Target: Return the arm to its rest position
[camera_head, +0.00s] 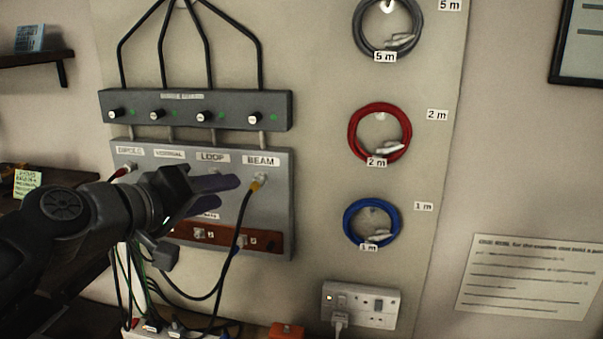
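My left arm (95,215) reaches in from the left. Its gripper (228,192) is in front of the grey switch panel (140,160), below the LOOP label. Its two dark purple fingers stand apart with a gap between them, and I see nothing held. The fingers cover part of the panel's middle. My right gripper is not in view.
The tuner box (195,110) with several knobs is above the panel. Grey (362,40), red (354,135) and blue (350,225) cable coils hang to the right. A power socket (360,305) is below. Black cables loop under my gripper. A shelf (30,60) is at upper left.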

